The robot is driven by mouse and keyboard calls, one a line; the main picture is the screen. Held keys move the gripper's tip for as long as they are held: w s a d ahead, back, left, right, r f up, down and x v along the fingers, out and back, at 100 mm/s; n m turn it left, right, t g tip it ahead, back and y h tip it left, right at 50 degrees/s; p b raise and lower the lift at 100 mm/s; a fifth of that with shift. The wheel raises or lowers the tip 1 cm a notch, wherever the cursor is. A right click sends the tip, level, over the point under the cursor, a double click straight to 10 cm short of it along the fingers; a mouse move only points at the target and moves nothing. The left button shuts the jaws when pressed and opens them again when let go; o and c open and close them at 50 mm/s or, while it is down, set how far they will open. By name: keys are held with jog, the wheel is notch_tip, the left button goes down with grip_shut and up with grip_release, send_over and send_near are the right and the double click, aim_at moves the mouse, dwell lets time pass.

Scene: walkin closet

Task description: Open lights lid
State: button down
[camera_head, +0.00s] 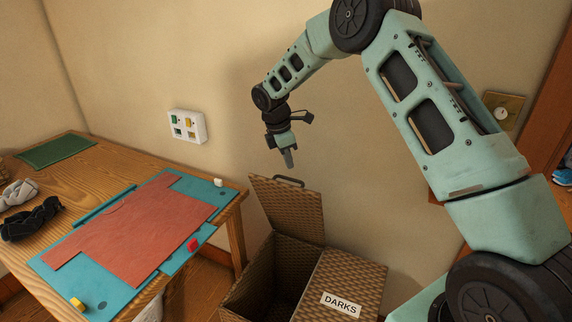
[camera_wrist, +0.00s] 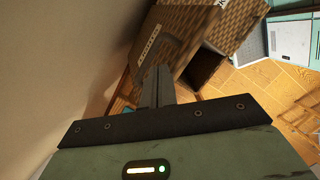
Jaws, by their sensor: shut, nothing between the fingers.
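A brown wicker hamper (camera_head: 247,294) stands on the floor with two lids. The left lid (camera_head: 287,209) is raised and stands roughly upright, with a dark handle (camera_head: 288,181) along its top edge. The compartment below it is open and dark inside. No label shows on this lid's visible face in the head view. The right lid (camera_head: 350,283) is down and bears a "DARKS" label (camera_head: 341,304). My gripper (camera_head: 289,160) is shut and empty, pointing down just above the raised lid's handle. In the wrist view its closed fingers (camera_wrist: 158,85) reach toward the wicker lid (camera_wrist: 190,22).
A wooden table (camera_head: 110,160) stands left of the hamper, with a red shirt (camera_head: 135,228) on a teal folding board (camera_head: 200,188). A white switch panel (camera_head: 187,126) is on the wall behind. The wall is close behind the raised lid.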

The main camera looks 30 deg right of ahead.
jog(key=s+a+r+n+t+h+p, duration=0.1)
jog(key=s+a+r+n+t+p, duration=0.2)
jog(key=n, duration=0.6)
jog(key=x, duration=0.3)
jog(key=p+x, duration=0.1)
jog(key=x, duration=0.3)
jog(key=w+a+p+x, duration=0.1)
jog(key=x, duration=0.2)
jog(key=shift+f, duration=0.4)
jog(key=w+d+r+p, duration=0.1)
jog(key=w+d+p, duration=0.1)
jog(key=w+d, duration=0.3)
jog(key=shift+d+r+p, duration=0.3)
jog(key=shift+d+p, duration=0.05)
jog(key=shift+d, duration=0.5)
